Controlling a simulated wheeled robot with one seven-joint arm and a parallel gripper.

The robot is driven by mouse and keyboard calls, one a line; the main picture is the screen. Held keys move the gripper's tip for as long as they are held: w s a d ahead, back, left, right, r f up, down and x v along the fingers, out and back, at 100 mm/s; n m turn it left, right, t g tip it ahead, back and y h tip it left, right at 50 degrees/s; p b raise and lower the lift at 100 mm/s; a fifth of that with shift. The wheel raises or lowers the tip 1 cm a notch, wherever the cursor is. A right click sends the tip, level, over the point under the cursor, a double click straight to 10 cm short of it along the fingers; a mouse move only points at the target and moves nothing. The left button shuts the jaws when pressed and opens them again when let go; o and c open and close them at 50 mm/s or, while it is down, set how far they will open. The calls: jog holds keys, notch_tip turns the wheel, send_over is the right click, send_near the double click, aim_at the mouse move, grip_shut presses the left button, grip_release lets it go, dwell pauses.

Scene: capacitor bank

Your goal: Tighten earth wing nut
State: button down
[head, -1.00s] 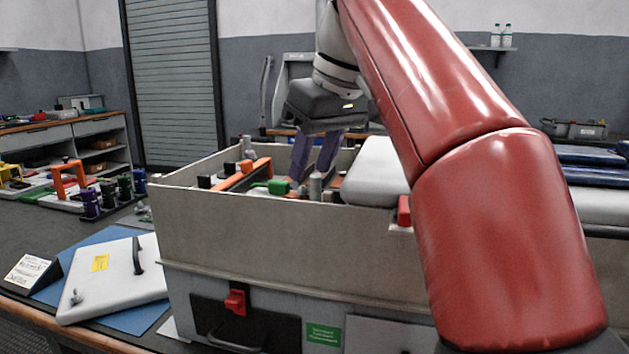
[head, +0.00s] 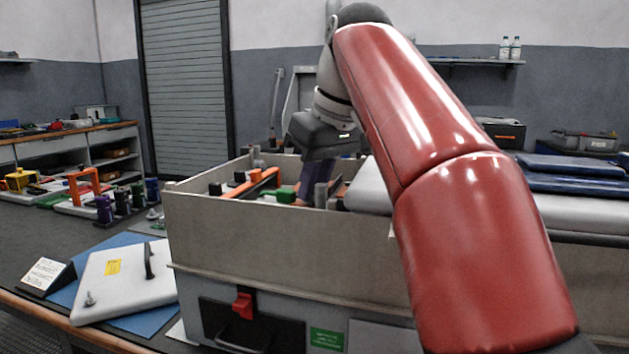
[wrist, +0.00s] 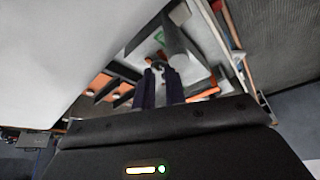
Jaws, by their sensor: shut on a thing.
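My gripper (wrist: 159,72) reaches down inside the open grey capacitor box (head: 290,235). In the wrist view its two dark purple fingers are close together, shut on a small part at their tips, which I take to be the earth wing nut. The nut is mostly hidden by the fingers, so I cannot tell how far down it sits. A grey cylindrical post (wrist: 174,40) stands right beside the tips. In the head view the fingers (head: 314,180) go down behind the box's front wall, and their tips are hidden.
Inside the box are orange bars (head: 264,181) and a green part (head: 286,193). A white cover (head: 370,198) lies at the box's right. A white panel (head: 125,285) with a black handle lies on a blue mat at left. Purple and green posts (head: 120,203) stand behind it.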

jog(key=shift+m+t+h, duration=0.3)
jog(key=shift+m+h, duration=0.3)
jog(key=shift+m, duration=1)
jog(key=c, duration=1.4)
grip_release()
jog(key=shift+s, duration=0.1)
